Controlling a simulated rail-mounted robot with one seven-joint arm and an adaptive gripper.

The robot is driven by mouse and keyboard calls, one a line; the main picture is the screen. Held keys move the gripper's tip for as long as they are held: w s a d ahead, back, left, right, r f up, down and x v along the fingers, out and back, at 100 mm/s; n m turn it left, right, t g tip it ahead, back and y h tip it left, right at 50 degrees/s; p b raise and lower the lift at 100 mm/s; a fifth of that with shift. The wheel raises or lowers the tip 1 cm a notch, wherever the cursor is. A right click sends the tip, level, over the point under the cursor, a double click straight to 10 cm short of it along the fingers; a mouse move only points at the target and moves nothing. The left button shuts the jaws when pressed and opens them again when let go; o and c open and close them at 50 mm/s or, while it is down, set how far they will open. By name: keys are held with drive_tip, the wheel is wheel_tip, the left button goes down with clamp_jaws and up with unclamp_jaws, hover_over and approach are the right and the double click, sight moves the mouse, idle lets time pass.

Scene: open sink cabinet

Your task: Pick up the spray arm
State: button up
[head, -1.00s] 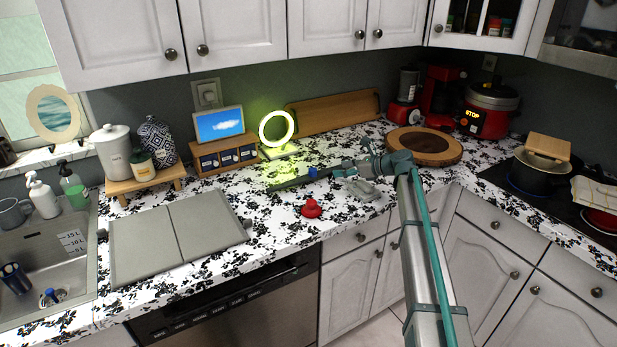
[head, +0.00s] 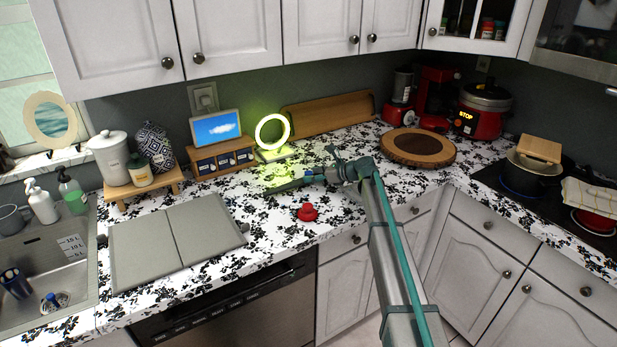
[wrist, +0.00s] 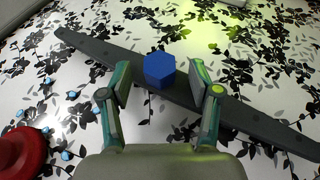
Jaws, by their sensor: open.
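The spray arm (wrist: 110,52) is a long dark grey bar with a blue hexagonal hub (wrist: 160,70) at its middle. It lies on the patterned countertop and runs diagonally across the wrist view. In the head view the spray arm (head: 287,186) is partly hidden by my gripper (head: 326,176). In the wrist view my gripper (wrist: 158,85) is open, with one finger on each side of the blue hub. Whether the fingers touch the bar is unclear.
A red knobbed object (head: 307,212) sits on the counter close by and shows at the lower left of the wrist view (wrist: 20,153). A glowing ring lamp (head: 272,131) stands behind. A grey two-panel board (head: 175,243) lies left. A round wooden board (head: 418,147) lies right.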

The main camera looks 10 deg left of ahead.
drive_tip(key=shift+w+a+f, duration=0.15)
drive_tip(key=shift+a, duration=0.15)
clamp_jaws()
idle(0.4)
